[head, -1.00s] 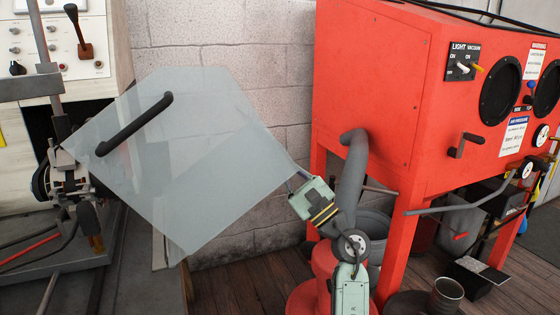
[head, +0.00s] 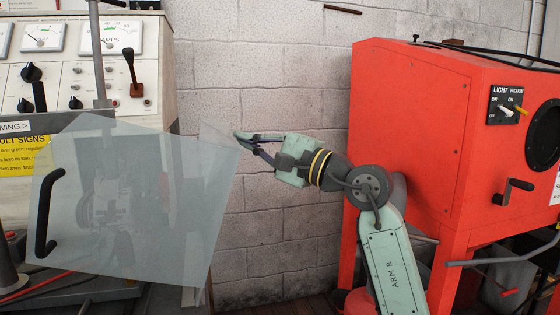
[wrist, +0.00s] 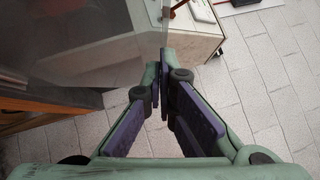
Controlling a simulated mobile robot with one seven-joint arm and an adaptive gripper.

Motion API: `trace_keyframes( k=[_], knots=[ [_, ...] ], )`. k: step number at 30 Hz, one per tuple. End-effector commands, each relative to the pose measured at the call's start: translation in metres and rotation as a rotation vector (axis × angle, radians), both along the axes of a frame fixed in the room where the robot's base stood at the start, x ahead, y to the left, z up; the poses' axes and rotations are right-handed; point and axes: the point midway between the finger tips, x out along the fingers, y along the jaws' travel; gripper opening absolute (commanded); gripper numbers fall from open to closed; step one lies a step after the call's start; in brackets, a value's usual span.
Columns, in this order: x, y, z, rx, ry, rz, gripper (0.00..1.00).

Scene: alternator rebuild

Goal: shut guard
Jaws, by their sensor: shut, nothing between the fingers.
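The guard (head: 150,215) is a clear, flat panel with a black bar handle (head: 44,212) at its left side in the head view. It stands in front of the test bench, and machine parts show through it. My gripper (head: 240,137) is shut and empty at the panel's upper right edge. The fingertips overlap the edge in the picture; I cannot tell whether they touch it. In the wrist view the shut fingers (wrist: 164,62) point at the edge of the clear panel (wrist: 80,45), which fills the upper left.
The bench (head: 75,65) with gauges, knobs and a lever stands at the left. A red blasting cabinet (head: 405,130) stands at the right, close to my arm. A block wall (head: 270,60) is behind.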

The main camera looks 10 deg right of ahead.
Motion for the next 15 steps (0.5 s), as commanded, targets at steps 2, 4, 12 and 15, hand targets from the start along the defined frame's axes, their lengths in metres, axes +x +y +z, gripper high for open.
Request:
trace_keyframes(
  k=[2, 4, 12, 15],
  knots=[
    [-0.001, 0.019, 0.009, -0.07, -0.004, 0.002, 0.0],
    [-0.002, 0.032, 0.014, -0.12, -0.006, 0.001, 0.0],
    [-0.002, 0.07, 0.022, -0.261, -0.01, 0.001, 0.0],
    [-0.003, 0.079, 0.024, -0.291, -0.011, 0.0, 0.0]
  ],
)
